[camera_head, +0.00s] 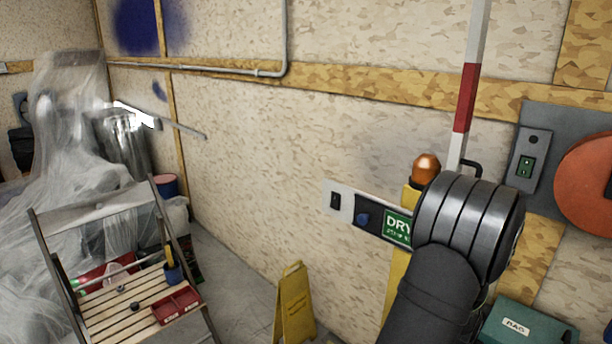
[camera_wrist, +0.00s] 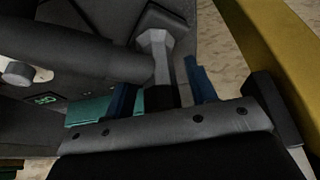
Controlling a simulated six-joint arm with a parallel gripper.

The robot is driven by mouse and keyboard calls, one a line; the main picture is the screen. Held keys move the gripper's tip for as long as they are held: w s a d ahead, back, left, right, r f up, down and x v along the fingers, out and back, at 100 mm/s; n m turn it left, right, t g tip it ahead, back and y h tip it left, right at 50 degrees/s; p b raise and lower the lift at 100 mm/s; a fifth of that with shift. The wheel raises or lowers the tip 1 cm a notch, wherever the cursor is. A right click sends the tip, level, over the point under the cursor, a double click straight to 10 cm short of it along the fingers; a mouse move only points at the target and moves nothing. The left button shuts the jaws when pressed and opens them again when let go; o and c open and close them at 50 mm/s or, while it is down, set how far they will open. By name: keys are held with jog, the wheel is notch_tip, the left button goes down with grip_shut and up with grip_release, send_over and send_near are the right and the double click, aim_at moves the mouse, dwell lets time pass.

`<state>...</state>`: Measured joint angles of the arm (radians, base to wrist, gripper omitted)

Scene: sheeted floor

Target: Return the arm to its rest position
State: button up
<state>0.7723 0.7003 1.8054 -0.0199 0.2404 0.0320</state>
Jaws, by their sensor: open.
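My arm (camera_head: 440,270), a thick dark link with a ribbed grey joint, rises at the lower right in the head view, in front of the wall. My gripper is not visible there. In the wrist view my gripper (camera_wrist: 160,80) shows two blue fingers standing apart, so it is open. A grey angular part and a dark cylinder show between and beside the fingers; I cannot tell whether they touch it. No object is clearly held.
A yellow post (camera_wrist: 275,60) passes close on the right in the wrist view. A grey panel with a green switch (camera_head: 526,167) and an orange reel (camera_head: 588,185) are right of my arm. A teal box (camera_head: 522,326), yellow floor sign (camera_head: 295,308) and slatted bench (camera_head: 125,305) stand lower.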

jog(key=shift+w+d+f, duration=0.1)
jog(key=shift+w+f, duration=0.05)
jog(key=shift+f, duration=0.4)
notch_tip(320, 180, up, 4)
jog(key=shift+r, duration=0.3)
jog(key=shift+s+d+r, duration=0.15)
jog(key=shift+s+r, duration=0.05)
jog(key=shift+s, duration=0.4)
